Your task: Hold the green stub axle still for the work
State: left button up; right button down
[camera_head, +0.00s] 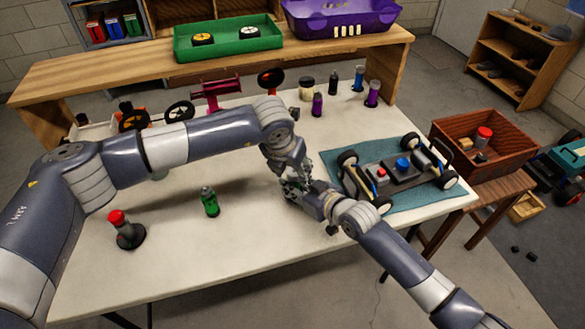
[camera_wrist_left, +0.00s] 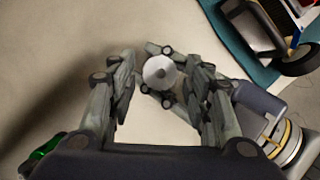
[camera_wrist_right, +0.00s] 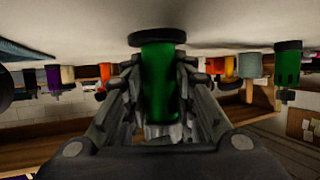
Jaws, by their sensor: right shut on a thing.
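The green stub axle (camera_wrist_right: 158,85) has a green body and a dark round flange. In the right wrist view it sits between the fingers of my right gripper (camera_wrist_right: 160,90), which is shut on it. In the left wrist view its pale round end (camera_wrist_left: 160,72) faces the camera. My left gripper (camera_wrist_left: 163,78) is open, with a finger on each side of that end and small gaps visible. In the head view both grippers meet above the table (camera_head: 262,235) and hide the axle. Another green part (camera_head: 210,201) stands upright to the left.
The car chassis (camera_head: 392,170) lies on a teal mat (camera_head: 420,197) close to the right. A red-topped part (camera_head: 126,230) stands at front left. Purple parts (camera_head: 317,104) and wheels stand toward the back. The front middle of the table is clear.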

pick_arm(q)
jog(key=c, duration=0.7)
jog(key=shift+m, duration=0.3)
jog(key=shift+m+h, duration=0.3)
jog(key=shift+m, duration=0.2)
jog(key=o, duration=1.1)
